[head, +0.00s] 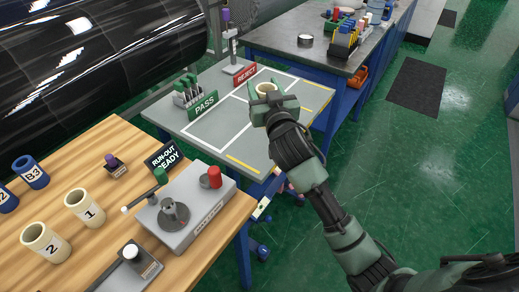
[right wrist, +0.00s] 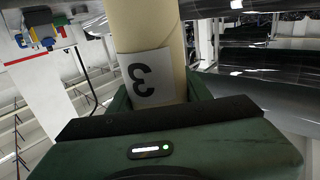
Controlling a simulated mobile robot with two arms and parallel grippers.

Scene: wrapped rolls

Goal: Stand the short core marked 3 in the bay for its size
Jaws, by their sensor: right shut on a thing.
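The cream core marked 3 (right wrist: 147,25) stands between the fingers of my right gripper (head: 273,103), which is shut on it. In the right wrist view its label shows the 3 upside down. In the head view only the open top of the core (head: 266,88) shows above the green fingers. The gripper is over the grey table (head: 215,150), whose top is divided into bays by white lines, with yellow strips along the near edge. The gripper hides part of the bays, and I cannot tell the core's height above the table. My left gripper is not in view.
A PASS sign (head: 203,105) and a REJECT sign (head: 244,75) stand along the table's back. On the wooden bench, cores marked 1 (head: 85,207) and 2 (head: 45,243) stand near a blue core B3 (head: 31,172) and a grey control box (head: 186,212).

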